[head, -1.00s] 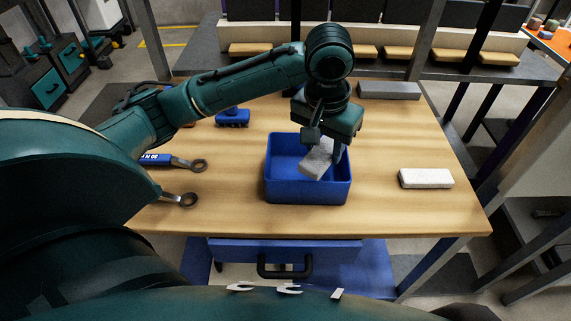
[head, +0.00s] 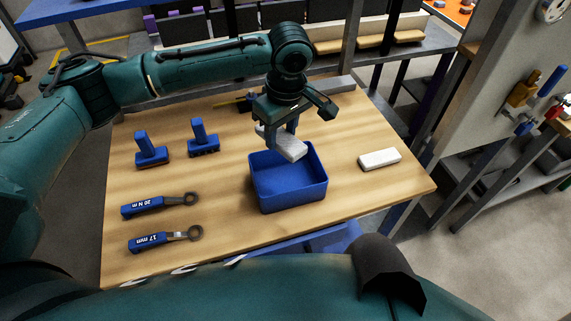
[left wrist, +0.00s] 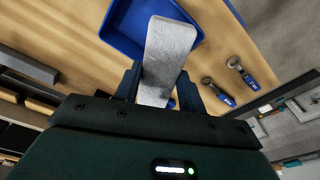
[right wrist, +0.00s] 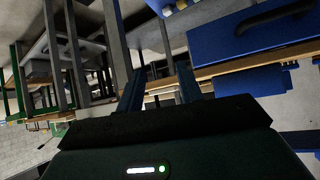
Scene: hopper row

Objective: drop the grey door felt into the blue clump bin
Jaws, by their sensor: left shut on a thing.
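My left gripper (head: 280,135) is shut on the grey door felt (head: 291,147), a pale grey block. It hangs tilted over the back part of the blue clump bin (head: 290,195), by its rear rim. Whether it touches the rim I cannot tell. In the left wrist view the felt (left wrist: 168,55) sticks out between the fingers, with the blue bin (left wrist: 122,32) behind it. The visible bin inside looks empty in the head view. My right gripper (right wrist: 158,85) shows only in its own wrist view, fingers apart with nothing between them, away from the tabletop.
A white block (head: 380,159) lies right of the bin on the wooden table (head: 225,235). The table's front right is clear.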

